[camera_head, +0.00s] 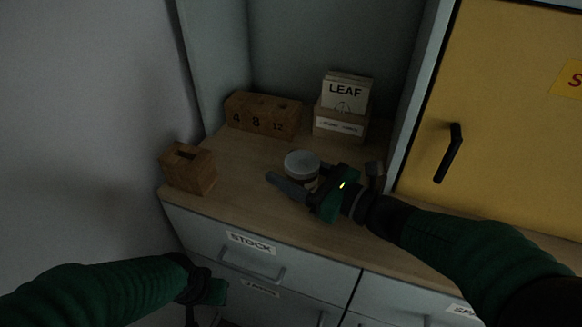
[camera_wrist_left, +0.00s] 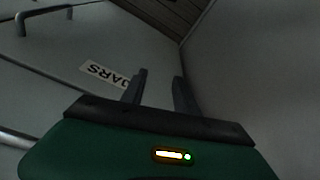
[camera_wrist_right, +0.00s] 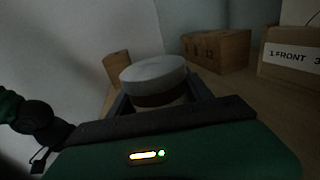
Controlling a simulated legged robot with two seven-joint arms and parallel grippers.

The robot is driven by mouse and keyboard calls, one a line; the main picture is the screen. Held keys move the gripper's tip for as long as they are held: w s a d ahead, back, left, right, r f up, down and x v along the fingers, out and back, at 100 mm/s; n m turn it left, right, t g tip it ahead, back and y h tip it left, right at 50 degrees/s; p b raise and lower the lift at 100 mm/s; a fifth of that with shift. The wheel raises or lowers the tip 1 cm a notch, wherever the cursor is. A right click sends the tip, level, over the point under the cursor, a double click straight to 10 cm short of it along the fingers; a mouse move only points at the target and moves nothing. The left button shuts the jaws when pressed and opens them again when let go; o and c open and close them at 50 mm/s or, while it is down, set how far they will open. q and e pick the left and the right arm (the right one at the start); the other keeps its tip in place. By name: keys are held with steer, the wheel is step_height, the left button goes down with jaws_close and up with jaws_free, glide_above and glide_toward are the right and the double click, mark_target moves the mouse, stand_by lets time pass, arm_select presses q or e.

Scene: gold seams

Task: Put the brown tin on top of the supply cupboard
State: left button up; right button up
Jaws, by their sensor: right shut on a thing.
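The brown tin (camera_head: 301,166), round with a pale grey lid and a darker brownish side, is on or just above the wooden counter; I cannot tell if it touches. My right gripper (camera_head: 296,184) is shut on it, one finger on each side. In the right wrist view the tin (camera_wrist_right: 155,80) sits upright between the fingers. My left gripper (camera_head: 200,300) is low in front of the drawers, open and empty in the left wrist view (camera_wrist_left: 160,88). The yellow cupboard (camera_head: 500,110), with a partly cut-off label starting with S, stands at the right; its top is out of view.
The black handle (camera_head: 448,153) sticks out. The STOCK drawer (camera_head: 250,250) is shut.

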mark_target(316, 183)
steer(key=shift+d+f, duration=0.15)
steer(key=shift+s+d, duration=0.1)
steer(key=shift+s, duration=0.05)
steer(key=o, duration=1.4)
steer(key=shift+s+r, duration=0.15)
steer(key=shift+r, duration=0.05)
steer(key=shift+o, duration=1)
steer(key=shift+a, duration=0.2)
steer(key=shift+w+f, duration=0.1)
steer(key=shift+w, duration=0.1)
steer(key=shift+s+d, duration=0.15)
steer(key=p+v, duration=0.1)
steer(key=v, duration=0.6)
steer(key=shift+d, duration=0.1)
steer(key=shift+p, duration=0.3)
